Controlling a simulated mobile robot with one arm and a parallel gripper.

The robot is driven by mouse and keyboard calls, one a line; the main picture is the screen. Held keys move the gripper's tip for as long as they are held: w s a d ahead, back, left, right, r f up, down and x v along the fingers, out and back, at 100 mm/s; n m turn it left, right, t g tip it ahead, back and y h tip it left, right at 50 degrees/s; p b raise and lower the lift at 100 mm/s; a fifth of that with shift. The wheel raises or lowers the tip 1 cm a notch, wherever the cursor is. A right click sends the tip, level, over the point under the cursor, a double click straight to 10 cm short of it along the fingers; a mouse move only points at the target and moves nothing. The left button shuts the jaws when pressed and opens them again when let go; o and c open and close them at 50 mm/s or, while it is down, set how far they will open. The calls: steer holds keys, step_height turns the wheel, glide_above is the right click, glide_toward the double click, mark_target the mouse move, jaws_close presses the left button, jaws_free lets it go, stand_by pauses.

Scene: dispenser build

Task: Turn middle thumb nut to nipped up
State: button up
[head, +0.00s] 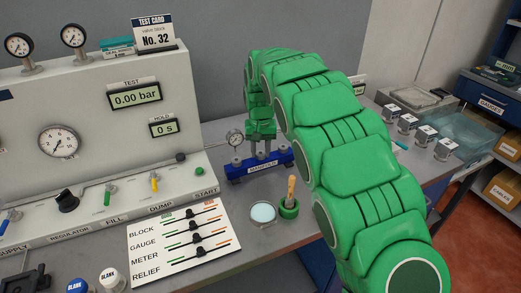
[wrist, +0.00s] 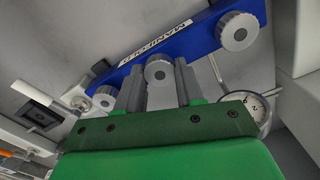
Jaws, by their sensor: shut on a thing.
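The blue manifold (head: 258,169) lies on the bench beside the test panel and carries three grey thumb nuts. My gripper (head: 260,150) points down over its middle. In the wrist view, the two grey fingers of my gripper (wrist: 159,76) are shut on the middle thumb nut (wrist: 158,71), one finger on each side. The two outer nuts, one (wrist: 238,31) at upper right and one (wrist: 104,98) at lower left, are free. The manifold (wrist: 190,40) shows its label there. How tight the middle nut is cannot be told.
A small gauge (head: 235,136) stands close behind the manifold. A green pot (head: 289,209) with a wooden-handled tool and a round pale dish (head: 263,213) sit in front. The test panel (head: 93,105) reads 0.00 bar. Several white-topped blocks (head: 406,121) stand at right.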

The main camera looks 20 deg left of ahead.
mark_target(261, 153)
steer(key=m, duration=0.6)
steer(key=shift+r+m, duration=0.1)
steer(key=shift+m, duration=0.2)
stand_by(0.5)
steer(key=o, duration=1)
steer(key=shift+o, duration=0.2)
step_height(261, 153, up, 7)
steer(key=shift+r, duration=0.35)
